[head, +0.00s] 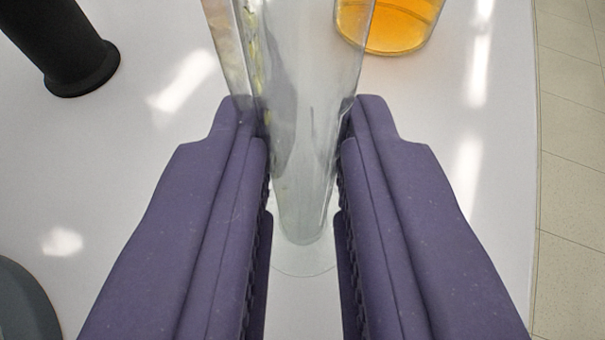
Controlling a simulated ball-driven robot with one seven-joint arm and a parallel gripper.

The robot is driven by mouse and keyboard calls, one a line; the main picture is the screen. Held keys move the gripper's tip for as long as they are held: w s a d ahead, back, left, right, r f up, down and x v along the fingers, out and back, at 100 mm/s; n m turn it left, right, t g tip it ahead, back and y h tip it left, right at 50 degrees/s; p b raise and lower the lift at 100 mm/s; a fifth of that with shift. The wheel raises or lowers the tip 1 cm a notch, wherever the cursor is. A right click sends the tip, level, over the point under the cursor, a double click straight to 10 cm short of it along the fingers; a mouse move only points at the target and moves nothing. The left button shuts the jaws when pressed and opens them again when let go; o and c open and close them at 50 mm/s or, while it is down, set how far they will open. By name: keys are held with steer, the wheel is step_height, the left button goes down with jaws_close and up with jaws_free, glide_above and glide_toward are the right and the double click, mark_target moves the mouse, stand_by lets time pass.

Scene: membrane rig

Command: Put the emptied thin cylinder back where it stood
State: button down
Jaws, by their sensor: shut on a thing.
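The thin cylinder (305,110) is clear glass and looks empty. It stands out in the middle of the head view, between the two purple fingers of my gripper (303,150). My gripper is shut on it, one finger pressed to each side. Its lower end and a faint clear round foot (305,262) show between the fingers. Its top runs out of the picture. Whether the foot touches the white table (170,140) or hangs just above it, I cannot tell.
A glass vessel with amber liquid (388,25) stands behind the cylinder, to the right. A dark round-footed post (72,60) stands at upper left. A grey rounded object (22,305) is at lower left. The table's right edge (536,170) borders a tiled floor (572,180).

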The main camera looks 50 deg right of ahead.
steer(key=shift+f, duration=0.15)
steer(key=c, duration=1)
jaws_free()
steer(key=shift+r, duration=0.2)
steer(key=p+v, duration=0.2)
steer(key=v, duration=1)
steer(key=shift+p, duration=0.4)
steer(key=shift+a+f, duration=0.1)
